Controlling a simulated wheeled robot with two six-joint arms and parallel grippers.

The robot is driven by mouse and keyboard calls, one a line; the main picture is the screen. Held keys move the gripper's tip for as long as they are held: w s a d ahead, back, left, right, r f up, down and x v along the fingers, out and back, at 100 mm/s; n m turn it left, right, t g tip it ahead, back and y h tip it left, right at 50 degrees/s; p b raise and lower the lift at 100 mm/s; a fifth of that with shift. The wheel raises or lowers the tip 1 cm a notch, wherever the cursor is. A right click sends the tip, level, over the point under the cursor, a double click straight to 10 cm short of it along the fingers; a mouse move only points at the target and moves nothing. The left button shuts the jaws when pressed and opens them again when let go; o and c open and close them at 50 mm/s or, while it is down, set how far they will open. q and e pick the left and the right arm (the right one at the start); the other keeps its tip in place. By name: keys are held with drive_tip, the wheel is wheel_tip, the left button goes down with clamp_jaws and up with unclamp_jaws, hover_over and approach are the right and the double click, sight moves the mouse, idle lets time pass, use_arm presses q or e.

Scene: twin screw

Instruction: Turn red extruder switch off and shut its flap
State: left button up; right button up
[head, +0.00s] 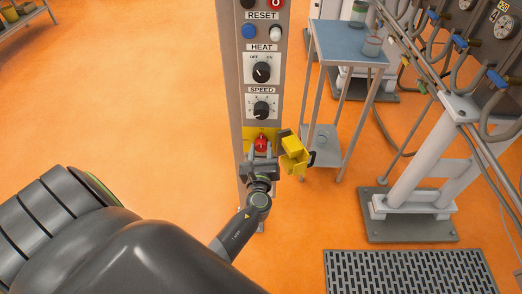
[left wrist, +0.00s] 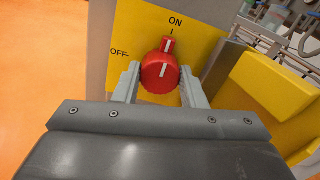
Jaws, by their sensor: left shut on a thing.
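The red switch (left wrist: 160,72) sits on a yellow plate (left wrist: 135,30) marked ON at the top and OFF at the left. Its white pointer line points up, close to ON. My left gripper (left wrist: 158,84) has its two fingers on either side of the red knob and is shut on it. In the head view the red switch (head: 261,143) shows low on the grey post, just above my left gripper (head: 260,156). The yellow flap (head: 293,153) stands open to the right of the switch; it also shows in the left wrist view (left wrist: 272,92). My right gripper is not in view.
The grey control post (head: 237,100) carries HEAT (head: 262,72) and SPEED (head: 262,109) dials above the switch. A blue-topped cart (head: 345,40) stands behind to the right. Pipes and a white stand (head: 410,170) are further right. Orange floor is open at left.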

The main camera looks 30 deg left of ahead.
use_arm(q)
drive_tip(key=n+b, duration=0.2)
drive_tip(key=n, duration=0.1)
drive_tip(key=shift+f+b, duration=0.15)
drive_tip(key=shift+b, duration=0.2)
drive_tip(key=shift+n+b, duration=0.65)
drive_tip(key=shift+n, duration=0.45)
drive_tip(key=n+b, duration=0.2)
drive_tip(key=n, duration=0.1)
drive_tip(key=shift+n, duration=0.3)
drive_tip(key=n+b, duration=0.3)
drive_tip(key=n, duration=0.1)
drive_tip(key=shift+n, duration=0.3)
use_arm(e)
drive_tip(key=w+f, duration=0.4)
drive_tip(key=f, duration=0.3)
use_arm(q)
drive_tip(key=n+b, duration=0.2)
drive_tip(key=n, duration=0.1)
drive_tip(key=shift+b, duration=0.3)
drive_tip(key=shift+n, duration=0.8)
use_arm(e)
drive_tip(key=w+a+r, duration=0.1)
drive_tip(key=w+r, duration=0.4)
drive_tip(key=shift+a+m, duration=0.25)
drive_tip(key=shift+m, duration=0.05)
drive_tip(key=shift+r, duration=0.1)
